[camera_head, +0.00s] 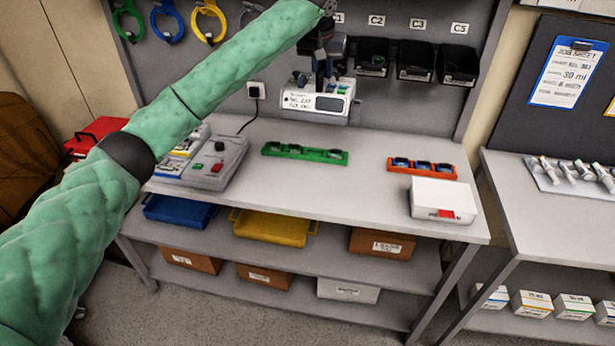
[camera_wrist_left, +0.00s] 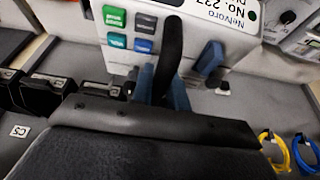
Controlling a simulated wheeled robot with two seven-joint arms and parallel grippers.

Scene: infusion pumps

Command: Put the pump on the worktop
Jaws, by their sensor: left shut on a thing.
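The pump (camera_head: 318,103) is a pale box with a white label and coloured buttons, held up at the back of the worktop (camera_head: 340,185) in front of the grey panel. My left gripper (camera_head: 322,72) is shut on the pump from above, and the forearm partly covers the left of the head view. In the left wrist view the fingers (camera_wrist_left: 165,78) close around the pump's dark handle, and the pump's body (camera_wrist_left: 205,40) shows its label and green, blue and grey buttons. The head view does not clearly show a gap beneath the pump. My right gripper is not in view.
A grey device (camera_head: 216,160) stands at the worktop's left. A green rack (camera_head: 304,153), an orange rack (camera_head: 422,168) and a white box (camera_head: 442,200) also stand on it. Black bins (camera_head: 415,62) hang at the back right. The front middle of the worktop is clear.

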